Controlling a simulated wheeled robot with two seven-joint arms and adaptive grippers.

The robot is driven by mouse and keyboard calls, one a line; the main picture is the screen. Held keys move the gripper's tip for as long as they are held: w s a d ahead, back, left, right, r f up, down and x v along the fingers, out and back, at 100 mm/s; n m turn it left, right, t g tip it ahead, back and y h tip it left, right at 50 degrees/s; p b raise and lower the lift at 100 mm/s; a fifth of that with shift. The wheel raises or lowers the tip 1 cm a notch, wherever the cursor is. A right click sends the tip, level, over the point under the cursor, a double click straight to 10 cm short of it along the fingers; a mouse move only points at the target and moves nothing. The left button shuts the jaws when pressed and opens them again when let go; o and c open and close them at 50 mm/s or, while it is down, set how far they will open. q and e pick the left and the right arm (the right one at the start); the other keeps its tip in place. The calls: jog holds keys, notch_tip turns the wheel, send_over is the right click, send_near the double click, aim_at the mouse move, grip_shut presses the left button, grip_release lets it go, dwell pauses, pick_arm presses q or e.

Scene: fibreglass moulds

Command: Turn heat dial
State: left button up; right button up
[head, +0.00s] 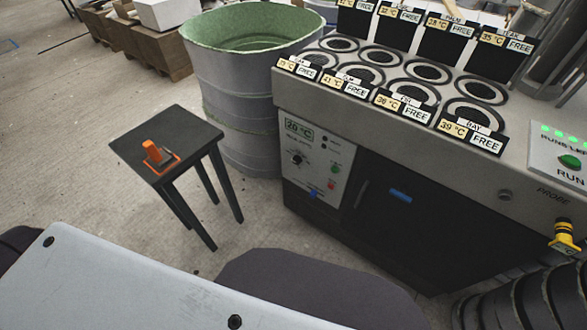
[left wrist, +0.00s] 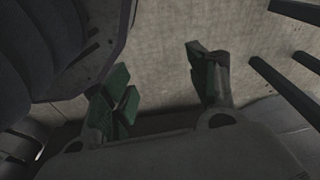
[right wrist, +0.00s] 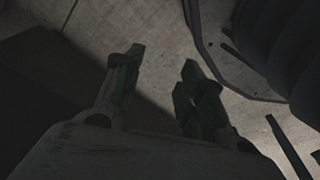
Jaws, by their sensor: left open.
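The heat dial (head: 297,159) is a small round black knob on the pale control panel (head: 314,170) at the front left of the grey machine. A small display (head: 299,130) above it reads about 20 °C. Neither gripper shows in the head view. My left gripper (left wrist: 160,85) is open and empty in its wrist view, with green-padded fingers apart over the floor. My right gripper (right wrist: 158,80) is also open and empty over the floor in its dim wrist view. The dial is in neither wrist view.
A small dark stool (head: 193,133) with an orange object (head: 156,156) stands left of the machine. A grey drum (head: 233,90) with a green inside stands behind it. The machine top (head: 290,95) has several round wells with labels. A yellow-capped probe (head: 565,238) is at right.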

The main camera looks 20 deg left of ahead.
jog(key=w+a+r+t+b, duration=0.2)
jog(key=w+r+b, duration=0.7)
jog(key=b, duration=1.6)
pick_arm(q)
jog(key=w+a+r+t+h, duration=0.1)
jog(key=w+r+t, duration=0.4)
jog(key=w, duration=0.6)
jog(key=w+a+r+m+t+h+b, duration=0.1)
jog(key=w+r+t+h, duration=0.2)
jog(key=w+r, duration=0.7)
jog(key=w+a+r+t+h+b, duration=0.1)
jog(key=w+r+t, duration=0.6)
jog(key=w, duration=0.7)
jog(key=shift+w+r+m+h, duration=0.25)
jog(key=shift+r+m+h, duration=0.2)
jog(key=shift+r, duration=0.3)
pick_arm(e)
jog(key=s+a+f+t+y, duration=0.1)
jog(key=a+f+y, duration=0.2)
jog(key=a+f, duration=0.3)
jog(key=shift+s+a+t+y, duration=0.3)
jog(key=shift+a+t, duration=0.1)
jog(key=shift+a, duration=0.5)
pick_arm(q)
jog(key=shift+w+d+b, duration=0.15)
jog(key=shift+w+b, duration=0.05)
jog(key=shift+b, duration=0.1)
pick_arm(e)
jog(key=shift+f, duration=0.2)
